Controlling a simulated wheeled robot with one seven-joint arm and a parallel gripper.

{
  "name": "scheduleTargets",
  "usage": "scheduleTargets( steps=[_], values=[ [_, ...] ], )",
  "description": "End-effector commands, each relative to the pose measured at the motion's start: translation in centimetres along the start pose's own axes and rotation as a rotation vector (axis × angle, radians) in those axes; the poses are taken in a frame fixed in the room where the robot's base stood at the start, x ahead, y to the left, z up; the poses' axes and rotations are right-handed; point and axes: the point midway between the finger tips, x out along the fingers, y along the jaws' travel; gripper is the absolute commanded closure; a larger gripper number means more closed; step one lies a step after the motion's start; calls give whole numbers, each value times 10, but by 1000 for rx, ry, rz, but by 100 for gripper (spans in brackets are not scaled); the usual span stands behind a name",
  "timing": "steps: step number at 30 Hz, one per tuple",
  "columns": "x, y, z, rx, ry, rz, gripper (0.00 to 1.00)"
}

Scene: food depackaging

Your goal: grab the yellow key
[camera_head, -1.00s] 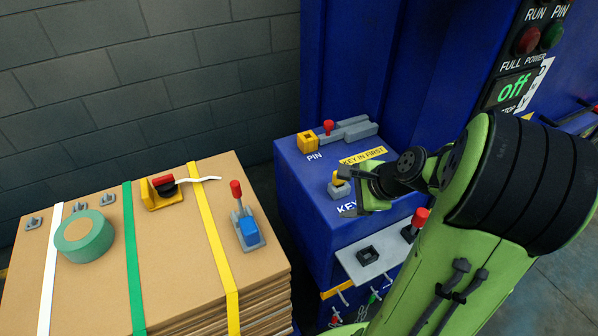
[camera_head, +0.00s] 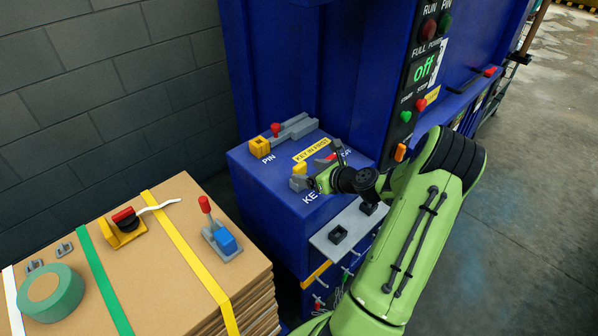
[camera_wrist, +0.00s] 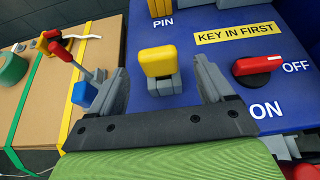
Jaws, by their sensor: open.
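The yellow key (camera_wrist: 157,62) stands upright in a grey holder on the blue cabinet top (camera_wrist: 215,25), centred between my fingers in the wrist view. It also shows in the head view (camera_head: 299,169), just left of my gripper (camera_head: 316,168). In the wrist view my gripper (camera_wrist: 161,70) is open, one finger on each side of the key, with visible gaps to it. I cannot tell from the wrist view how far the fingertips reach along the key.
A red switch (camera_wrist: 258,65) sits close to the right finger. A yellow block by PIN (camera_head: 260,146) is behind. At left, a cardboard stack (camera_head: 165,230) holds a red-and-blue lever (camera_head: 222,240), green tape (camera_head: 50,292) and a yellow-and-red device (camera_head: 123,228).

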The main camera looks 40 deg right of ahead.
Motion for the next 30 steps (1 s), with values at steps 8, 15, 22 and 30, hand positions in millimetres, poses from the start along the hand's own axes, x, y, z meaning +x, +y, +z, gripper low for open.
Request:
scheduleTargets(
  steps=[8,15,22,30],
  values=[
    [46,3,-1,-1,1,2,19],
    [48,2,-2,-1,2,1,21],
    [48,2,-2,-1,2,1,56],
    [48,2,-2,-1,2,1,75]
  ],
)
